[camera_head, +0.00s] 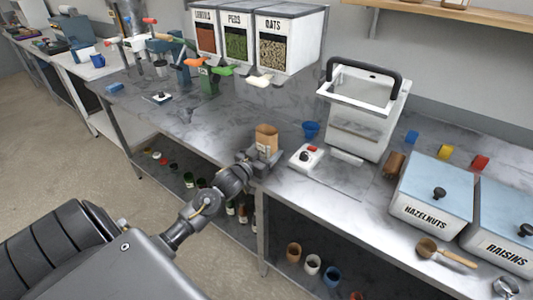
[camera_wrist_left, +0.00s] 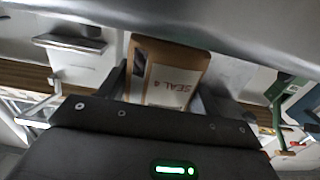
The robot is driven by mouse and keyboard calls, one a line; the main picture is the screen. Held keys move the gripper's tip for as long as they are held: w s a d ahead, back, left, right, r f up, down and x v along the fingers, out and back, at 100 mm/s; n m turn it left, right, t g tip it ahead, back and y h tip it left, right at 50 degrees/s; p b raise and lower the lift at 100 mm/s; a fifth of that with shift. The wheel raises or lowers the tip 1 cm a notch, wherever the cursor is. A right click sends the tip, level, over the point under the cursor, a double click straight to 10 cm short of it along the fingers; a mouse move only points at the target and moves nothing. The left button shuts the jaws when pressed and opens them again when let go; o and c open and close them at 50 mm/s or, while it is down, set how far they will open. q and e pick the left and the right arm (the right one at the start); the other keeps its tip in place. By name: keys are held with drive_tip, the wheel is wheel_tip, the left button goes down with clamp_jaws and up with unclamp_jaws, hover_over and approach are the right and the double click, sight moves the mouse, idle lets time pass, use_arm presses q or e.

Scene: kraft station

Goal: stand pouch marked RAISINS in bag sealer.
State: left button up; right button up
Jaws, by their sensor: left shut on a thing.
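A brown kraft pouch (camera_head: 266,139) stands upright in my left gripper (camera_head: 262,155), at the front edge of the counter. In the left wrist view the pouch (camera_wrist_left: 172,72) sits between the two dark fingers, which are shut on it. Its pale label shows letters like "SEAL"; I cannot read RAISINS on it. A white machine with a black handle bar (camera_head: 362,112), which looks like the bag sealer, stands to the right and behind the pouch, apart from it. My right gripper is not in view.
Bins marked HAZELNUTS (camera_head: 433,190) and RAISINS (camera_head: 505,225) are at the right. Dispensers (camera_head: 290,40) stand behind. The counter left of the pouch is mostly clear.

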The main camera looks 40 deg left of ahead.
use_arm(q)
drive_tip(key=shift+f, duration=0.7)
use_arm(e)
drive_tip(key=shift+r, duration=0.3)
use_arm(q)
drive_tip(key=shift+f, duration=0.2)
drive_tip(key=o, duration=1)
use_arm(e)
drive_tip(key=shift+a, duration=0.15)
use_arm(q)
drive_tip(key=shift+r, duration=0.1)
